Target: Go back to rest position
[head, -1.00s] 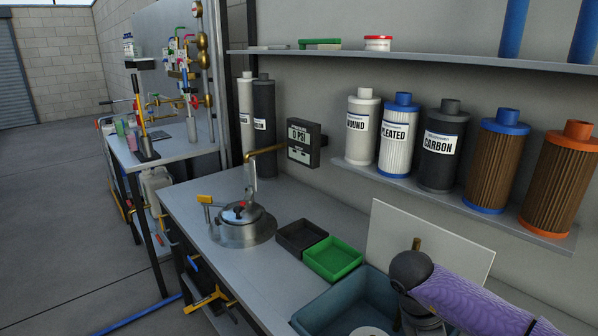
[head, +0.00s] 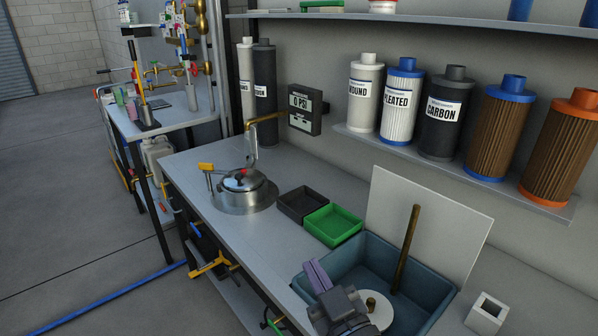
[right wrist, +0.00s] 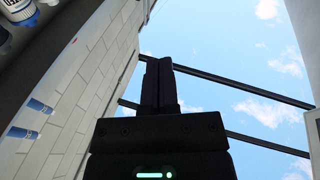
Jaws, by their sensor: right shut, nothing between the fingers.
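My right gripper (head: 318,276) shows at the bottom of the head view, in front of the left part of the blue-grey bin. Its fingers point up in the picture and are together, with nothing between them. In the right wrist view the dark fingers (right wrist: 159,86) are also closed and empty, seen against sky, dark beams and a block wall. The dark wrist body below the fingers hides part of the bin's near side. My left gripper is not in view.
The blue-grey bin (head: 424,298) holds a brown rod (head: 406,250) and a white disc (head: 377,300). A green tray (head: 333,225), a black tray (head: 302,204) and a round metal vessel (head: 243,192) stand on the bench (head: 190,165). Filter cartridges line the wall shelf (head: 470,184).

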